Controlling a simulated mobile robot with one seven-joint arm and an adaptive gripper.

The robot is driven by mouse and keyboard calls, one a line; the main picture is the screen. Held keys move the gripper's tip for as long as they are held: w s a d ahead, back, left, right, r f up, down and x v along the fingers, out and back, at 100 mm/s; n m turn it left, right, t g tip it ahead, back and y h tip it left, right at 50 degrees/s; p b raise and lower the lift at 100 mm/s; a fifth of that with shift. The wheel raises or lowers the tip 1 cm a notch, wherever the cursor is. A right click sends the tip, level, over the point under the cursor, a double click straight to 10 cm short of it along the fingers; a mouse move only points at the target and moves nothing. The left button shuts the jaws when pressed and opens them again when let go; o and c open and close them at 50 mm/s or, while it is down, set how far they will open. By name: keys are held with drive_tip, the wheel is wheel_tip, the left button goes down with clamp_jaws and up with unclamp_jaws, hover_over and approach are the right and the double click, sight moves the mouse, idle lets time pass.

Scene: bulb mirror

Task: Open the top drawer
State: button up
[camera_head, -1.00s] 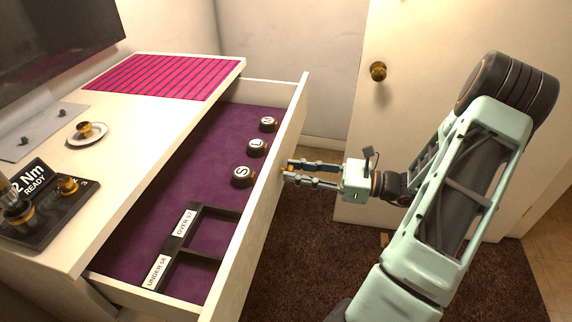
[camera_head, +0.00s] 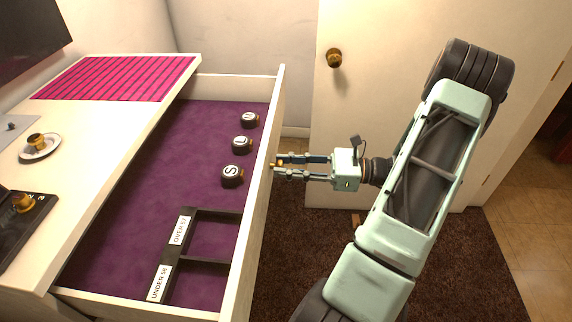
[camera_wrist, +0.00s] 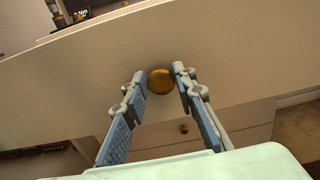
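The top drawer (camera_head: 262,190) of the white cabinet stands pulled far out, its purple-lined inside (camera_head: 165,150) in full view. My gripper (camera_head: 274,166) is at the outer face of the drawer front. The drawer front also fills much of the wrist view (camera_wrist: 80,85). A lower drawer's knob (camera_wrist: 184,129) shows below.
Three round lettered pieces (camera_head: 232,175) and a black divider (camera_head: 172,245) with labels lie in the drawer. A pink striped mat (camera_head: 115,78) and a saucer with a brass cup (camera_head: 40,146) are on the cabinet top. A door with a brass knob (camera_head: 334,57) stands behind.

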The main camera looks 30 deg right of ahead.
drive_tip(key=o, duration=0.3)
drive_tip(key=shift+o, duration=0.2)
drive_tip(key=v, duration=1.2)
drive_tip(key=shift+w, duration=0.1)
